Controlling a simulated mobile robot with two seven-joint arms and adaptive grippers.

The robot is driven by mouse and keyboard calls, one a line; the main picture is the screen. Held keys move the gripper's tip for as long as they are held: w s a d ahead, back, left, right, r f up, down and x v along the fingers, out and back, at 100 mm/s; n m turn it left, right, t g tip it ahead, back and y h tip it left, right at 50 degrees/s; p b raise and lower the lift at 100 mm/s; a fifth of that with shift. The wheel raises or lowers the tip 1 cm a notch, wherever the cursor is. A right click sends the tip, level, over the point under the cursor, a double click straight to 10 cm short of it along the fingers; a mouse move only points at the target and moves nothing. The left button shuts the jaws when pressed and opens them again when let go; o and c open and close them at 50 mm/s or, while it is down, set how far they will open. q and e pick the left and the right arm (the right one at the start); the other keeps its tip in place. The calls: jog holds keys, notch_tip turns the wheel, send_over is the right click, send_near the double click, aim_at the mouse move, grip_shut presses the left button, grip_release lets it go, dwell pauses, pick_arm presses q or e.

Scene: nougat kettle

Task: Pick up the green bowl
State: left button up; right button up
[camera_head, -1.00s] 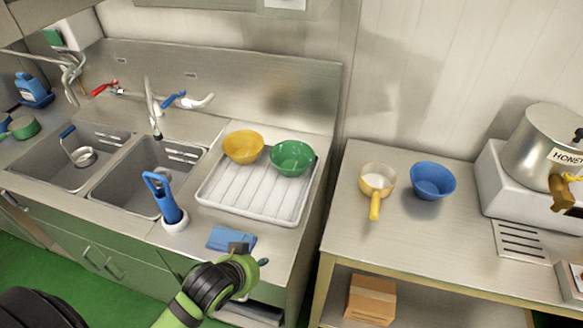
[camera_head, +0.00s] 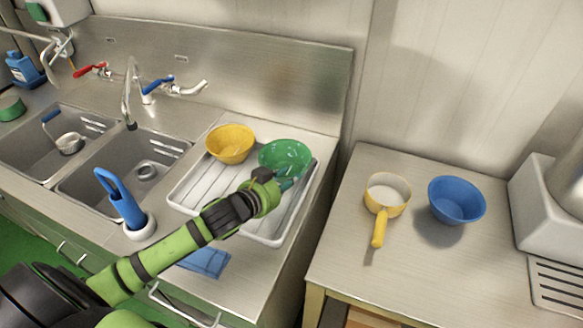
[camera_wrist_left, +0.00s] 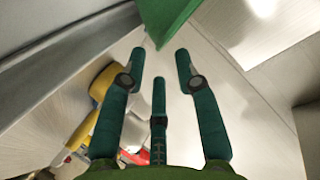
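The green bowl (camera_head: 284,156) stands at the back right of the white ribbed drying tray (camera_head: 262,238). My left gripper (camera_head: 286,183) is at the bowl's near side in the head view, and the arm hides part of the tray. In the left wrist view the green bowl (camera_wrist_left: 168,18) is at the top, just beyond the fingertips. My left gripper (camera_wrist_left: 160,68) is open there, with its fingers spread and nothing between them. Whether a finger touches the bowl cannot be told. My right gripper is not in view.
A yellow bowl (camera_head: 231,143) stands left of the green one on the tray. A blue-handled brush in a white holder (camera_head: 125,208) and a blue cloth (camera_head: 206,262) are nearer. The right table holds a yellow-handled pan (camera_head: 385,195) and a blue bowl (camera_head: 456,200).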

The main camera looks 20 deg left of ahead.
pick_arm(q)
jog(key=shift+p+x, duration=0.45)
jog(key=shift+x, duration=0.55)
jog(key=p+x, duration=0.1)
jog(key=x, duration=0.3)
jog(key=shift+w+f, duration=0.3)
jog(key=shift+w, duration=0.1)
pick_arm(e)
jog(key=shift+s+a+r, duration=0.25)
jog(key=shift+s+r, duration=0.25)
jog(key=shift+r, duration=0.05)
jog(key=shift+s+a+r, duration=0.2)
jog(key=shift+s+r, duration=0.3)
pick_arm(q)
grip_shut()
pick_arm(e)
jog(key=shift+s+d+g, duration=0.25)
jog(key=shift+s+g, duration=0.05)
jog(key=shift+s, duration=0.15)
